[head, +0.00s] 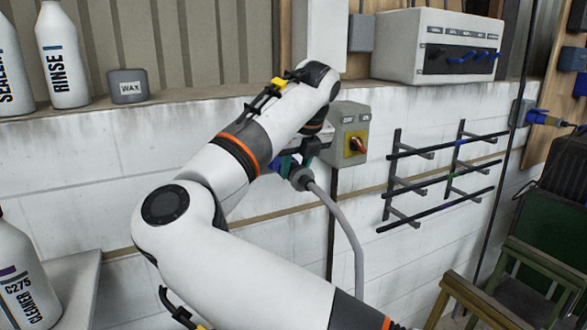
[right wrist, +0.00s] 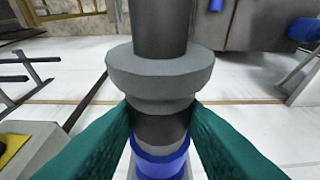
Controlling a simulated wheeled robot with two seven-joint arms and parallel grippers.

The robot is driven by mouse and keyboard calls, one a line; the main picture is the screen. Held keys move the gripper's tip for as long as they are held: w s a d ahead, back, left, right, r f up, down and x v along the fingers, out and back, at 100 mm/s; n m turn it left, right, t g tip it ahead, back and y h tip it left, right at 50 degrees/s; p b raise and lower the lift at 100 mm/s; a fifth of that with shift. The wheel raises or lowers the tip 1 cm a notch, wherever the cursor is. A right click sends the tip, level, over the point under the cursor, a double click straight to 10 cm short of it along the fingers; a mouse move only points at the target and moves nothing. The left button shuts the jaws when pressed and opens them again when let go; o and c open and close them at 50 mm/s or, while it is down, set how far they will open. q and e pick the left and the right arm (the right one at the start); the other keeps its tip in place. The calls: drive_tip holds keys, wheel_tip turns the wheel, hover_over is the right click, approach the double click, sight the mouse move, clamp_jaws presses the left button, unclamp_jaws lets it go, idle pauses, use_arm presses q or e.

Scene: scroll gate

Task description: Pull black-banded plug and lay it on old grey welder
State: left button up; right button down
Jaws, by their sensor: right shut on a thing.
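My right gripper (head: 290,166) is shut on a grey plug (head: 300,178) in front of the wall; a grey cable curves down from it. In the right wrist view the teal fingers (right wrist: 160,125) press on a dark band of the plug (right wrist: 160,75), between its wide grey collar and a blue ring. My arm hides much of the plug in the head view, and I cannot tell whether it is still in a socket. I cannot identify the old grey welder with certainty in either view. My left gripper is not in view.
A grey switch box (head: 349,121) with a red knob is beside the gripper. A dark rack (head: 440,182) and a blue connector (head: 536,116) are on the wall to the right. A pale box (head: 437,22) and bottles (head: 62,60) stand on the ledge. A green chair-like object (head: 545,245) is lower right.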

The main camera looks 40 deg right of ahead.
drive_tip(key=shift+s+a+b, duration=0.3)
drive_tip(key=shift+s+b, duration=0.45)
drive_tip(key=shift+s, duration=0.2)
drive_tip(key=shift+w, duration=0.1)
drive_tip(key=shift+w+d+r+p, duration=0.15)
drive_tip(key=shift+w+p, duration=0.25)
drive_tip(key=shift+p, duration=0.1)
drive_tip(key=shift+w+d+r+p, duration=0.1)
drive_tip(key=shift+w+p, duration=0.25)
drive_tip(key=shift+p, duration=0.15)
drive_tip(key=shift+w+d+f+p, duration=0.1)
drive_tip(key=shift+w+d+p, duration=0.1)
drive_tip(key=shift+w+p, duration=0.25)
drive_tip(key=shift+w+d+f+p, duration=0.15)
drive_tip(key=shift+w+p, duration=0.15)
drive_tip(key=shift+w, duration=0.2)
